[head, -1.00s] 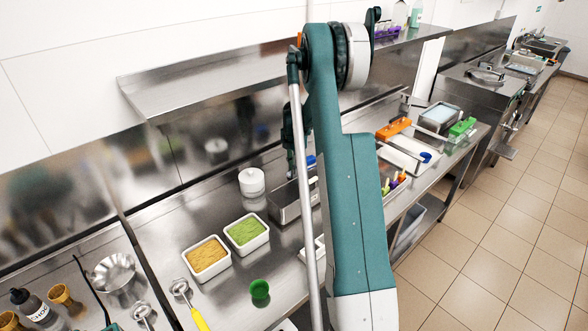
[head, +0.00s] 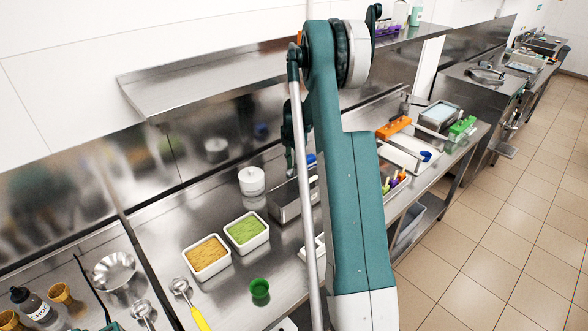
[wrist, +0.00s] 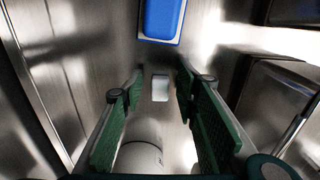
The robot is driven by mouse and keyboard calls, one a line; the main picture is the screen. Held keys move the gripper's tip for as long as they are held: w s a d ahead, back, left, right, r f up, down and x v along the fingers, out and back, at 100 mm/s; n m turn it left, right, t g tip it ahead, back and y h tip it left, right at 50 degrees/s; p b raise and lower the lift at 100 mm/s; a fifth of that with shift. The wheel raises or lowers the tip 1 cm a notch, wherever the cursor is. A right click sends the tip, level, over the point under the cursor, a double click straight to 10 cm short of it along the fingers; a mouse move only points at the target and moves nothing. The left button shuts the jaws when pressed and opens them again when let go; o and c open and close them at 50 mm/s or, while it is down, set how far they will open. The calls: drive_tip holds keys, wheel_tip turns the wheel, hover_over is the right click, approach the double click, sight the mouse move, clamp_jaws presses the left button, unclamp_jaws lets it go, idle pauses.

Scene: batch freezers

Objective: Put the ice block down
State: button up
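In the wrist view, a small pale block (wrist: 159,88), which looks like the ice block, sits on the steel surface between the tips of my gripper (wrist: 160,75). The two green finger pads stand apart with a visible gap on each side of it, so the gripper is open. In the head view my gripper (head: 289,165) points down behind the steel bin (head: 285,207), partly covered by my own arm. The block is hidden in that view.
A blue tray-like item (wrist: 163,20) lies ahead of the fingertips. A white cylinder (wrist: 141,160) is close below the gripper. A white lidded jar (head: 252,182) and tubs of orange (head: 206,270) and green (head: 246,246) food stand to the left. A steel shelf (head: 200,85) runs above.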

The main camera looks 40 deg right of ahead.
drive_tip(key=shift+r, duration=1.75)
drive_tip(key=shift+a, duration=0.15)
drive_tip(key=shift+s+a+r+m, duration=0.15)
drive_tip(key=shift+a+r+m, duration=0.25)
drive_tip(key=shift+a, duration=0.1)
drive_tip(key=s+a+r+m+t+b, duration=0.15)
drive_tip(key=s+a+r+m, duration=0.35)
drive_tip(key=a, duration=0.5)
drive_tip(key=s+a+r+m+t+b, duration=0.15)
drive_tip(key=s+a+r, duration=0.25)
drive_tip(key=a+r, duration=0.5)
drive_tip(key=s+a+r+m+t+b, duration=0.1)
drive_tip(key=s+a+r+m+b, duration=0.3)
drive_tip(key=a, duration=0.8)
drive_tip(key=s+a+f+m+t, duration=0.1)
drive_tip(key=s+a+m, duration=0.2)
drive_tip(key=s+a, duration=0.6)
drive_tip(key=s+a+f+m+t+b, duration=0.1)
drive_tip(key=s+a+m, duration=0.3)
drive_tip(key=s+a, duration=0.5)
drive_tip(key=shift+s+a+f+t, duration=0.2)
drive_tip(key=shift+s+t, duration=0.4)
drive_tip(key=shift+s, duration=2.1)
